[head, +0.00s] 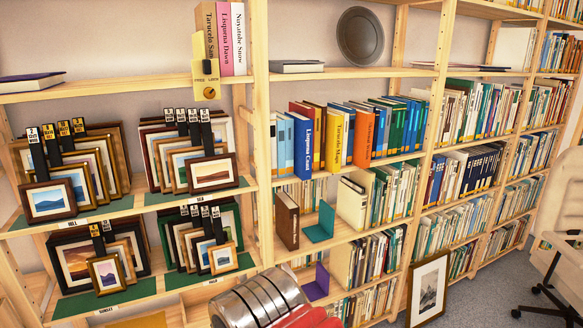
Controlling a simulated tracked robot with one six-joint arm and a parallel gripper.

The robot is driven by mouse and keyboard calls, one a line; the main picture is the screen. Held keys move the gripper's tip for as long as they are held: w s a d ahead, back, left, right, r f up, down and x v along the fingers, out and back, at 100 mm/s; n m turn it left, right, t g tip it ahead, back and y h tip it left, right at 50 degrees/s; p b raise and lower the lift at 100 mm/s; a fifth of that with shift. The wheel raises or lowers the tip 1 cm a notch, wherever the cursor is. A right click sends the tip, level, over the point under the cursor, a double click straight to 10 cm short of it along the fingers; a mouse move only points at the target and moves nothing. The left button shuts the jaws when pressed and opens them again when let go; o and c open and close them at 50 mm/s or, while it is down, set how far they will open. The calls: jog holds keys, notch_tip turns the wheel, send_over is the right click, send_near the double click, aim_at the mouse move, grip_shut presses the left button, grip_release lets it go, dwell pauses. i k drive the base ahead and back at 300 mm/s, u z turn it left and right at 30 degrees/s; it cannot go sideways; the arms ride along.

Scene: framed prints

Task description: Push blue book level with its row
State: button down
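The blue book (303,142) with white spine lettering stands upright in the middle shelf row. Its spine stands forward of the light blue books (285,146) on its left, and its foot is close to the shelf's front edge. A dark yellow book (319,136) is right of it, then a yellow book (335,139) with lettering. An orange book (363,137) further right also looks forward of its neighbours. My gripper is not in view. Silver and red parts at the bottom centre look like my arm, well below and apart from the blue book.
A wooden upright (259,110) stands left of the row. Framed prints (49,199) fill green-lined shelves at left. Below are a brown book (287,220) and a teal bookend (321,224). A framed print (428,289) leans at floor level. A pale chair (560,225) stands at right.

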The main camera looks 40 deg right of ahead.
aim_at(304, 125)
jog(key=z, duration=0.05)
jog(key=i, duration=0.7)
jog(key=z, duration=0.6)
jog(key=i, duration=0.65)
jog(key=z, duration=0.5)
